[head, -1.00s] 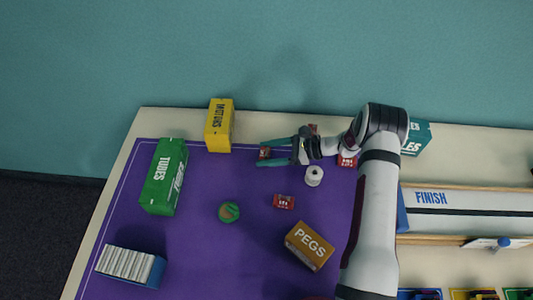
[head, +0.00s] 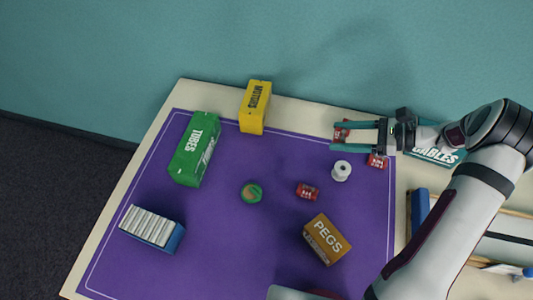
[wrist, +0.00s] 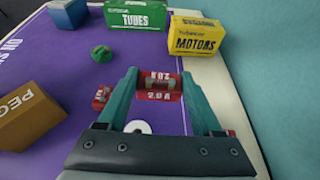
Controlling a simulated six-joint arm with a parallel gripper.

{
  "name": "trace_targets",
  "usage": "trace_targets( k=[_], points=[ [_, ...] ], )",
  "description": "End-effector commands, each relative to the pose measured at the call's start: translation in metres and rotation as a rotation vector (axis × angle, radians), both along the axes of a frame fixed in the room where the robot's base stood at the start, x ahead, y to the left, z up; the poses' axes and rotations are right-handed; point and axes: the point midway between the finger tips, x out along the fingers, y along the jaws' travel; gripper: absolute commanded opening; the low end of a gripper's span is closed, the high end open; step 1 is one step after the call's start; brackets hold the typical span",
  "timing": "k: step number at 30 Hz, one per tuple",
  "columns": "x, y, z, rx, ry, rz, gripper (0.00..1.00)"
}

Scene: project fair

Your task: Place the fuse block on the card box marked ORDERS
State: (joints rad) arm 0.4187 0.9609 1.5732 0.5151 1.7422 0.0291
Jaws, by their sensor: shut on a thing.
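My gripper (head: 335,136) is shut on a red fuse block (wrist: 159,88), gripped between its two teal fingers; its label reads in part "2.0A" in the wrist view. In the head view the gripper is over the back edge of the purple mat, left of the green CABLES box (head: 436,155). Whether the block is clear of the table I cannot tell. No box with a readable ORDERS marking shows. Other small red blocks lie near: one (head: 307,191) on the mat, one (head: 377,161) below the gripper.
A white spool (head: 342,170) stands close below the gripper. The brown PEGS box (head: 327,239), yellow MOTORS box (head: 255,107), green TUBES box (head: 195,149), a green round piece (head: 252,192) and a blue rack (head: 174,238) stand around. The middle-left of the mat is clear.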

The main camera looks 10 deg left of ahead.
Motion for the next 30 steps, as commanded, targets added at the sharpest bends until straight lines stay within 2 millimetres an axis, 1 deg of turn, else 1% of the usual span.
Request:
trace_targets(
  k=[2, 5, 6, 8, 9, 10, 11, 12, 14, 15, 17, 18, 21, 24, 26, 29, 30],
  points=[
    [-0.003, 0.019, 0.004, 0.0, -0.003, 0.058, 0.11],
    [-0.012, 0.058, 0.011, 0.004, -0.006, 0.177, 0.11],
    [-0.017, 0.076, 0.016, 0.006, -0.007, 0.233, 0.11],
    [-0.028, 0.104, 0.022, 0.006, -0.009, 0.326, 0.11],
    [-0.037, 0.124, 0.026, 0.007, -0.009, 0.392, 0.11],
    [-0.044, 0.139, 0.03, 0.008, -0.01, 0.445, 0.11],
    [-0.054, 0.155, 0.033, 0.009, -0.01, 0.503, 0.11],
    [-0.067, 0.176, 0.039, 0.01, -0.011, 0.581, 0.11],
    [-0.092, 0.208, 0.047, 0.01, -0.009, 0.705, 0.11],
    [-0.109, 0.227, 0.052, 0.01, -0.009, 0.787, 0.11],
    [-0.136, 0.252, 0.06, 0.008, -0.007, 0.902, 0.11],
    [-0.153, 0.266, 0.064, 0.006, -0.007, 0.972, 0.11],
    [-0.189, 0.29, 0.073, 0.003, -0.004, 1.107, 0.11],
    [-0.212, 0.302, 0.079, -0.001, -0.001, 1.189, 0.11],
    [-0.22, 0.307, 0.079, -0.001, 0.001, 1.216, 0.11],
    [-0.237, 0.321, 0.069, -0.002, 0.003, 1.235, 0.11],
    [-0.246, 0.329, 0.062, -0.003, 0.004, 1.235, 0.11]
  ],
)
